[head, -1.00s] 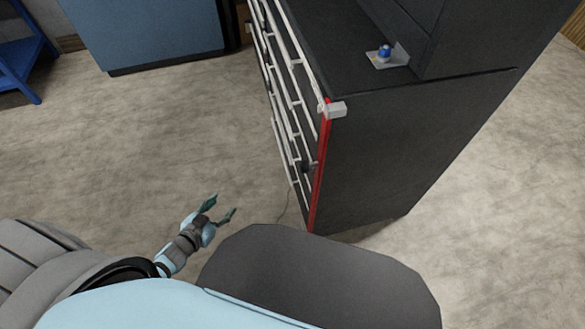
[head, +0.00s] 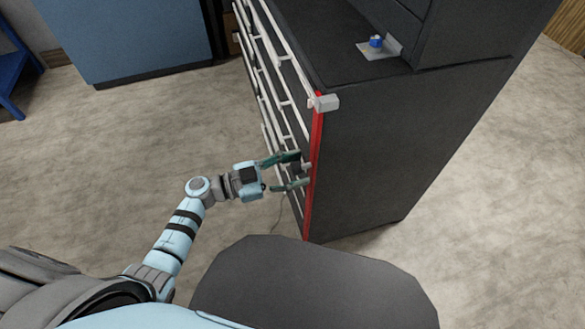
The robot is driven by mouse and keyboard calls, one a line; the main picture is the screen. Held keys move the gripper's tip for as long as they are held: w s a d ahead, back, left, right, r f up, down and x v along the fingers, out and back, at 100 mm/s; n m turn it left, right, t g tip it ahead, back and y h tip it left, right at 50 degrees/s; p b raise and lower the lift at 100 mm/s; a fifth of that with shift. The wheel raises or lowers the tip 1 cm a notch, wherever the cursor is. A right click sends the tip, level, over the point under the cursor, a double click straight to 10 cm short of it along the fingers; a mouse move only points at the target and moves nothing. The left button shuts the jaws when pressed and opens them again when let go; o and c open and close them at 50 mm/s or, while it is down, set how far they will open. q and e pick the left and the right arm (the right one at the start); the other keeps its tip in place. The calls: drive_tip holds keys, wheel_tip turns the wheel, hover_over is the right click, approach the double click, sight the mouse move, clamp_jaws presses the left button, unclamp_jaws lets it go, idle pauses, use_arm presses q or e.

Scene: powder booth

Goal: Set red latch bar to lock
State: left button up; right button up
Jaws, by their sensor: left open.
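The red latch bar (head: 314,175) runs upright along the near front corner of a dark cabinet (head: 400,150). A pale grey bracket (head: 325,103) sits at its top end. My left gripper (head: 303,170) is open, with its fingertips close to the middle of the bar, at the cabinet's drawer front. A small grey part at the bar shows between the fingers. I cannot tell whether the fingers touch it. My right gripper is not in view.
The cabinet's front has several drawers with long pale handles (head: 285,75) near my left arm. A small blue-topped item (head: 376,41) stands on a plate on the cabinet top. A blue cabinet (head: 130,40) stands at the back left. The floor to the left is clear.

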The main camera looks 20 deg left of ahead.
use_arm(q)
clamp_jaws()
drive_tip(key=w+a, duration=0.1)
drive_tip(key=w+a+b, duration=0.1)
drive_tip(key=w, duration=0.1)
drive_tip(key=shift+w, duration=0.15)
idle(0.4)
unclamp_jaws()
drive_tip(key=shift+a, duration=0.15)
drive_tip(key=v, duration=1.2)
